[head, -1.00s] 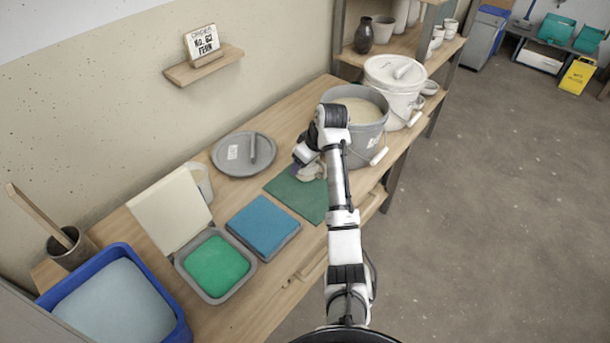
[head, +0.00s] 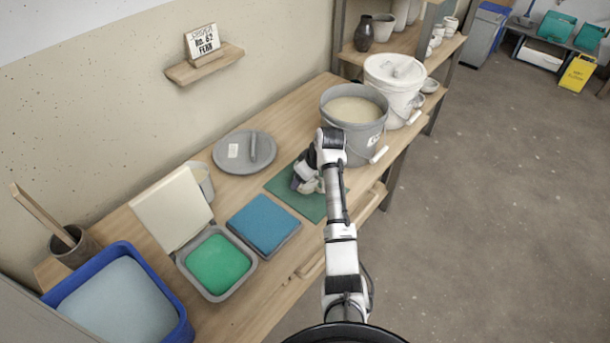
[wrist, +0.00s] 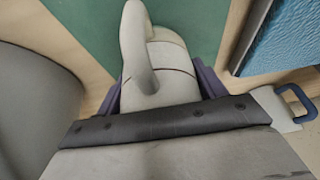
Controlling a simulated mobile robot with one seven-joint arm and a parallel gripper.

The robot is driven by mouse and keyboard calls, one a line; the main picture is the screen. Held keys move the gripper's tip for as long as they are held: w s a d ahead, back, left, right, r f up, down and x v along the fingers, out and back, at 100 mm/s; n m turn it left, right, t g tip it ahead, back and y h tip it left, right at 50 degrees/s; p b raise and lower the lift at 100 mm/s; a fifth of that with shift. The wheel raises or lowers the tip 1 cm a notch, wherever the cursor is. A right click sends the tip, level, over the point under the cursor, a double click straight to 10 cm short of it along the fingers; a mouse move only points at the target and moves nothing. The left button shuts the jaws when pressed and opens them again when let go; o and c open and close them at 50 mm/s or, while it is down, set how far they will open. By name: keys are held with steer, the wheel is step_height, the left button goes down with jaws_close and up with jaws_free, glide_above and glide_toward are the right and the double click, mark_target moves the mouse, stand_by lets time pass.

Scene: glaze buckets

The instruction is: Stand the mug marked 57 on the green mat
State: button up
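The green mat (head: 313,211) lies flat on the wooden bench and also shows behind the mug in the wrist view (wrist: 80,22). A pale cream mug (head: 309,187) with a loop handle is over the mat. In the wrist view the mug (wrist: 172,65) sits between the dark purple fingers of my gripper (wrist: 160,92), which touch both its sides. My gripper (head: 304,180) is shut on it in the head view, low over the mat. No number is readable on the mug. I cannot tell whether its base touches the mat.
A grey bucket (head: 338,110) of pale glaze stands just beyond the mat. A grey lid (head: 228,163) lies behind it. A blue slab (head: 263,222) lies nearer, beside a grey tray with a green pad (head: 217,265). A white lidded bucket (head: 388,88) stands farther back.

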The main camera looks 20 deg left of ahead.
steer(key=shift+o, duration=1.4)
steer(key=shift+r, duration=0.15)
